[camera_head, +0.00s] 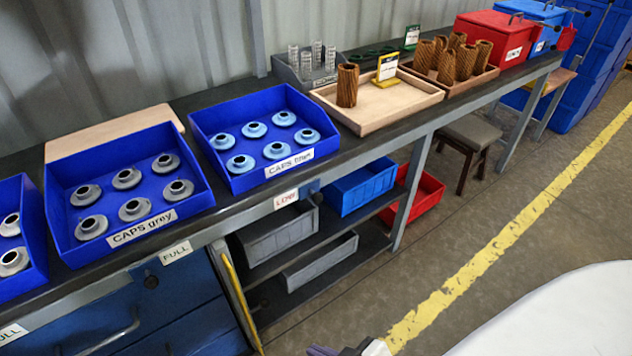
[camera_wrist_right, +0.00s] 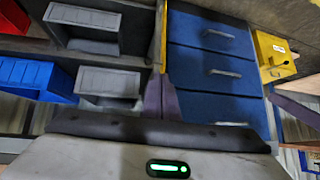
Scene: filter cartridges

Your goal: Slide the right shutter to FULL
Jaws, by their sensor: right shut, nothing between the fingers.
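The bench front edge carries a FULL label (camera_head: 175,252) below the grey caps bin and a LOW label (camera_head: 286,199) below the second caps bin. A small blue-grey piece (camera_head: 310,188) sits just right of the LOW label; I cannot tell whether it is the right shutter. Another FULL label (camera_head: 12,333) shows at the lower left. My right gripper (camera_head: 320,351) is at the bottom edge, mostly cut off, well away from the labels. In the right wrist view its purple fingers (camera_wrist_right: 162,97) are together and empty, with the cabinet and shelves beyond. My left gripper is not in view.
Blue bins of grey caps (camera_head: 205,198) and blue caps (camera_head: 313,118) stand on the bench. A wooden tray (camera_head: 405,100) lies farther right. Open floor lies before the bench.

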